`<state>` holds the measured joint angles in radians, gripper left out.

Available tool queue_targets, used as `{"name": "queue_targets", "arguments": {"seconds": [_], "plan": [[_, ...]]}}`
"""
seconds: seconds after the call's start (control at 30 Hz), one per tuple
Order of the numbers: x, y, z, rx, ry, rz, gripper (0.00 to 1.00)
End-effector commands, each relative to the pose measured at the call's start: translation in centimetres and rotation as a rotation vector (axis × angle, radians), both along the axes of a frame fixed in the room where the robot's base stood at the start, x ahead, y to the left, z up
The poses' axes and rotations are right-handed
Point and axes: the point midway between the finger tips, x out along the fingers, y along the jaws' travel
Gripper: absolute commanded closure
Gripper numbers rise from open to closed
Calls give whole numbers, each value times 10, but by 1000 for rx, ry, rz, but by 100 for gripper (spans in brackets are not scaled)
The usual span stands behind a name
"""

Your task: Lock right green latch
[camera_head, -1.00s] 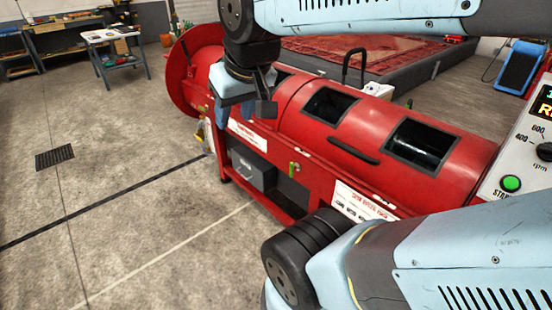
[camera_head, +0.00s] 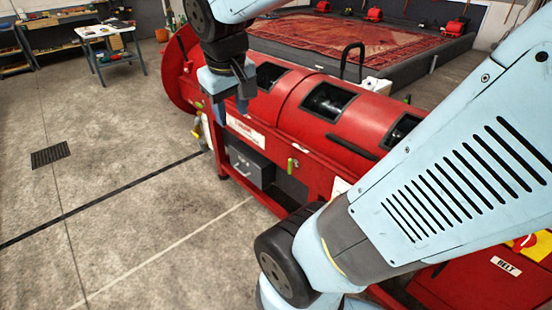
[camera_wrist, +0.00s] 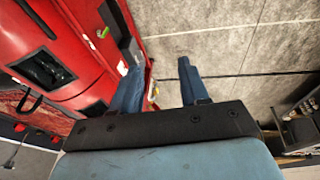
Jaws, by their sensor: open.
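The right green latch (camera_head: 292,163) is a small bright green handle on the front of the red drum machine (camera_head: 345,115), below the drum. It also shows in the wrist view (camera_wrist: 102,32), at upper left on the red side. My gripper (camera_head: 231,108) hangs above and left of that latch, in front of the machine, apart from it. In the wrist view my gripper's (camera_wrist: 160,75) two blue fingers are spread with nothing between them but floor behind. A smaller greenish part (camera_head: 199,105) shows near the machine's left end; I cannot tell whether it is another latch.
A grey drawer box (camera_head: 251,165) sits under the drum, left of the latch. A black handle (camera_head: 351,147) runs along the drum. A raised bed with a red rug (camera_head: 345,43) lies behind. The concrete floor (camera_head: 130,200) at left is open, with a drain grate (camera_head: 49,155).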

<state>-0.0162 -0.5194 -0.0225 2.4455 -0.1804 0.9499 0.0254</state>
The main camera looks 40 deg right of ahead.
Motion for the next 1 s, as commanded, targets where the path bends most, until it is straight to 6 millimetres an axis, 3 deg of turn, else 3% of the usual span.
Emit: {"name": "queue_targets", "arguments": {"seconds": [0.57,1.0], "plan": [[78,-72,-83,-325,436,90,55],[129,-123,-159,-588,739,217,55]]}}
